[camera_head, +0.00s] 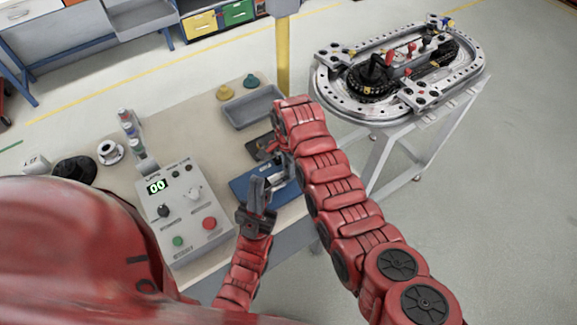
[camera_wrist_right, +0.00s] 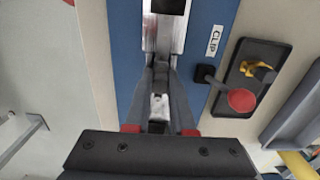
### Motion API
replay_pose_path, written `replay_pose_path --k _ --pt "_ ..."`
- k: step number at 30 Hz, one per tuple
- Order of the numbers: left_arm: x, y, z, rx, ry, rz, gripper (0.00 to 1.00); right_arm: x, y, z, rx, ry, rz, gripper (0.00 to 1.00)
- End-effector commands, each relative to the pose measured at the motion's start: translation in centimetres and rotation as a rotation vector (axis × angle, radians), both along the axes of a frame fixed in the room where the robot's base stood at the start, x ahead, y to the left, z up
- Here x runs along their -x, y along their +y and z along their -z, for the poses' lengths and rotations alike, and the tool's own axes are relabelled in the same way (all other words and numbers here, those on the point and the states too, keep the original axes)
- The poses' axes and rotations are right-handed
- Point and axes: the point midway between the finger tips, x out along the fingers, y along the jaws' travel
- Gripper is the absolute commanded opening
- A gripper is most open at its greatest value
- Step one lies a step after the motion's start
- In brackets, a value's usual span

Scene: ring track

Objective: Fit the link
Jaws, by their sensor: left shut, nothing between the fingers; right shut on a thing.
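In the right wrist view, the fingers of my right gripper (camera_wrist_right: 160,95) are shut on a small pale metal piece (camera_wrist_right: 159,106), which looks like the link. They are over a blue mat (camera_wrist_right: 121,50) labelled CLIP. A silver metal fixture (camera_wrist_right: 164,35) with a dark top is just beyond the fingertips; I cannot tell whether they touch. In the head view, my right gripper (camera_head: 281,163) is partly hidden by its arm. My left gripper (camera_head: 262,187) is shut and empty over the blue mat (camera_head: 240,186). The ring track (camera_head: 334,99) stands on a separate table.
A control box (camera_head: 184,212) reading 00 is left of the mat. A grey bin (camera_head: 251,107) is further back. Floor separates the tables.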

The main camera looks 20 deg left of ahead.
Motion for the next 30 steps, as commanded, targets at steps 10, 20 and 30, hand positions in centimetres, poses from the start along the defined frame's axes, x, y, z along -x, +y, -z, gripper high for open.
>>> replay_pose_path --k 10,20,30 --pt "0.0 0.0 0.4 0.0 0.0 0.0 0.0 0.0 0.0 0.5 -0.001 -0.001 0.0 0.44" --pt "0.0 0.0 0.4 0.0 0.0 0.0 0.0 0.0 0.0 0.5 -0.001 -0.001 0.0 0.57" --pt "0.0 0.0 1.6 0.0 0.0 0.0 0.0 -0.2 0.1 -2.3 -0.006 -0.007 0.001 0.57"
